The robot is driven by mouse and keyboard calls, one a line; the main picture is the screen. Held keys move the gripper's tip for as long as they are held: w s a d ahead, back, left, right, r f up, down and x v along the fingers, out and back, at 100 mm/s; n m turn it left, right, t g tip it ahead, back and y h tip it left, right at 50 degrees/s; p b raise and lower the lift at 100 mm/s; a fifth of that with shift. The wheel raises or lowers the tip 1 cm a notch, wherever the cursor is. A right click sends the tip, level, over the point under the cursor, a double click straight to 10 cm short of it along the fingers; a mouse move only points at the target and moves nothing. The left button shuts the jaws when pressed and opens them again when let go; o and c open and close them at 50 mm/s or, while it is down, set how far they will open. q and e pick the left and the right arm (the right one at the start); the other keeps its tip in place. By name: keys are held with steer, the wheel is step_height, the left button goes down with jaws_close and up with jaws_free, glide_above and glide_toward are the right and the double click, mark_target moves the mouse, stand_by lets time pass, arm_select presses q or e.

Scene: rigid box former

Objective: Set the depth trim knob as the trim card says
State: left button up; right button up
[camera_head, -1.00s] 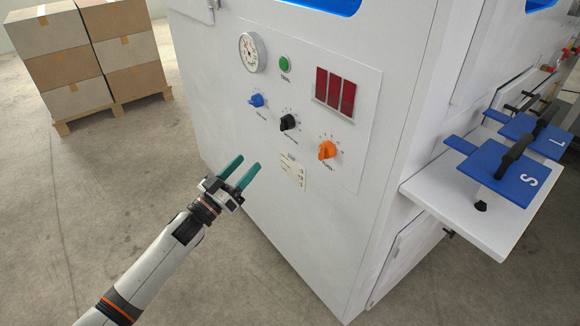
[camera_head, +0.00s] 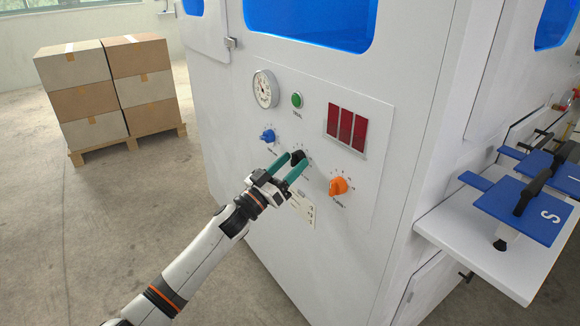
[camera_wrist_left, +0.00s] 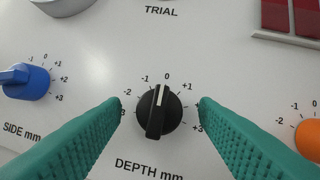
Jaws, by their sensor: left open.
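The black depth trim knob (camera_wrist_left: 158,115) sits above the printed word DEPTH mm in the left wrist view. Its white pointer line is at about 0. It shows in the head view (camera_head: 298,157), partly covered by my fingers. My left gripper (camera_head: 294,161) is open, with its green fingers at the knob. In the left wrist view the fingers (camera_wrist_left: 160,106) stand left and right of the knob, with a gap on each side. The trim card (camera_head: 304,208) is on the panel below, partly behind my gripper; its writing is too small to read.
A blue SIDE knob (camera_head: 268,136) is left of the depth knob, an orange knob (camera_head: 339,187) right. A gauge (camera_head: 265,89), green button (camera_head: 296,99) and red displays (camera_head: 346,130) are above. A white shelf with blue plates (camera_head: 522,208) juts out at right.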

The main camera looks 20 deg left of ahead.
arm_select(q)
steer(key=shift+w, duration=0.1)
steer(key=c, duration=1)
steer(key=shift+m+h, duration=0.4)
steer(key=shift+m, duration=0.1)
arm_select(e)
steer(key=shift+w, duration=0.2)
arm_select(q)
steer(key=shift+m, duration=0.4)
steer(key=m+g+h, duration=0.1)
steer(key=m+g, duration=0.2)
steer(key=m, duration=0.5)
steer(key=m+g+h+b, duration=0.1)
steer(key=m+g, duration=0.3)
steer(key=m, duration=0.5)
steer(key=a+m+g+h, duration=0.1)
steer(key=m+g+h, duration=0.1)
steer(key=m, duration=0.7)
steer(key=shift+w+r+g, duration=0.3)
steer(key=shift+w+g, duration=0.05)
steer(key=shift+g, duration=0.55)
arm_select(e)
steer(key=w+r+t, duration=0.1)
steer(key=w+a+r+t, duration=0.1)
steer(key=w+r+t, duration=0.1)
steer(key=w, duration=0.1)
steer(key=shift+w+a+y, duration=0.1)
steer(key=shift+a+y, duration=0.25)
steer(key=shift+y, duration=0.05)
